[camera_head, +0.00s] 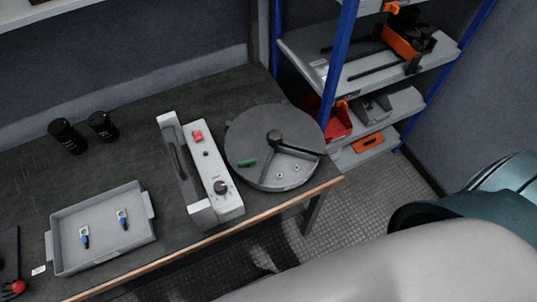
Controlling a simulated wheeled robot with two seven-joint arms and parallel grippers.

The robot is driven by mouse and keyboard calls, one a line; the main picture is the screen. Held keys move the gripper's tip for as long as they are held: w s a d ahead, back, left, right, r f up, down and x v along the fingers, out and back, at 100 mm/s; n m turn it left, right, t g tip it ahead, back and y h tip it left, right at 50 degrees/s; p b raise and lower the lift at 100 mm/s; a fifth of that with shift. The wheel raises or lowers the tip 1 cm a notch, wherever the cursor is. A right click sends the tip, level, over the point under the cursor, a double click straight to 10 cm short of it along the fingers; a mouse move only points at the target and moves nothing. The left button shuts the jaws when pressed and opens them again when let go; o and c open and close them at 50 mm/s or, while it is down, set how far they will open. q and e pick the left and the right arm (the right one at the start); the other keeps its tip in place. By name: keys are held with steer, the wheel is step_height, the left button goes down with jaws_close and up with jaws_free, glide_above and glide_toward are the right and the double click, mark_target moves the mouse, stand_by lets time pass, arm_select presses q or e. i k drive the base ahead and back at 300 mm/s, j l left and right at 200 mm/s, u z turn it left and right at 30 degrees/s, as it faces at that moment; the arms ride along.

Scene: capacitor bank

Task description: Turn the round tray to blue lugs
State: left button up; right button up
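The round tray (251,136) stands on the dark workbench, right of the grey device. It has a dark cover with a central knob (274,137). An uncovered wedge at its front right shows a light floor with a few small metallic pieces (280,174), too small to make out; no blue shows there. A green piece (247,162) sits at its left front. Two blue-ended lugs, a left one (85,237) and a right one (122,219), lie in a separate grey rectangular tray (68,213). Neither of my grippers is in view.
A grey device (205,160) with a red switch and black knob stands close left of the round tray. Two black cylinders (85,133) stand at the back left. A red-knobbed lever (18,287) is at the left edge. Blue-posted shelves (370,75) stand at right.

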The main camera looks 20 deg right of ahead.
mark_target(283, 159)
steer(key=k+l, duration=0.3)
steer(key=z, duration=1.6)
steer(key=k+l, duration=0.05)
